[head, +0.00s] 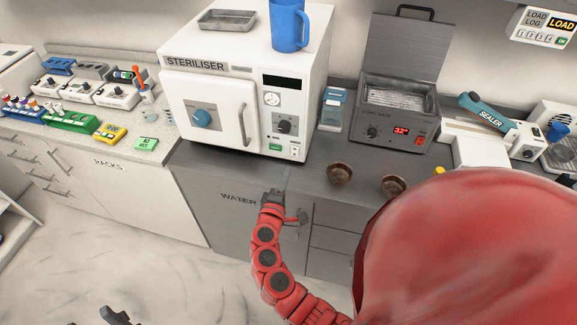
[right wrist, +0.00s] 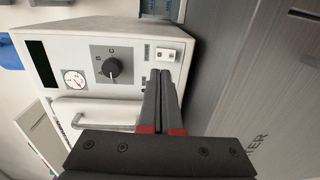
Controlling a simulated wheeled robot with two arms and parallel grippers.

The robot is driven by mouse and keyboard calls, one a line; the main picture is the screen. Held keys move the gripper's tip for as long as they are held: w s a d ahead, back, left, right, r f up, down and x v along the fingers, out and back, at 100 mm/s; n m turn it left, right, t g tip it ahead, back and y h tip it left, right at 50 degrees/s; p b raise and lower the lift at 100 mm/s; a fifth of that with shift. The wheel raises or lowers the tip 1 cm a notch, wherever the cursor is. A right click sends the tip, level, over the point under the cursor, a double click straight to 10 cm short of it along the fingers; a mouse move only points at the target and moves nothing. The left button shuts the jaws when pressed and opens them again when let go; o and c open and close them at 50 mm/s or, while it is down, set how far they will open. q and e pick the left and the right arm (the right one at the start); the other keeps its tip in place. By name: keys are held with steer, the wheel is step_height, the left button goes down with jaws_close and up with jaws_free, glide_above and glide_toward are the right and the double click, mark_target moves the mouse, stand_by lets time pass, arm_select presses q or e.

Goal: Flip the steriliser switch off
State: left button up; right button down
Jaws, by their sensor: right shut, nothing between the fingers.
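The white steriliser (head: 235,85) stands on the grey counter at the back. Its small white switch panel (head: 295,149) is low on the front, at the right. In the right wrist view the steriliser looks turned sideways and the switch panel (right wrist: 166,54) shows just beyond the fingertips. My right gripper (head: 273,194) is shut and empty, in front of and below the steriliser; its fingers (right wrist: 161,74) point towards the switch panel, and contact is not visible. Whether the switch is on or off is too small to tell. A dark piece at the bottom left edge looks like my left gripper (head: 117,316), mostly cut off.
A blue jug (head: 287,25) and a metal tray (head: 227,20) are on top. A heated bath (head: 393,132) and two brown round items (head: 340,174) are to the right.

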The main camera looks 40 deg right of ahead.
steer(key=b+v, duration=0.1)
steer(key=v, duration=0.4)
steer(key=shift+s+a+r, duration=0.1)
steer(key=shift+r, duration=0.1)
steer(key=shift+s+a, duration=0.1)
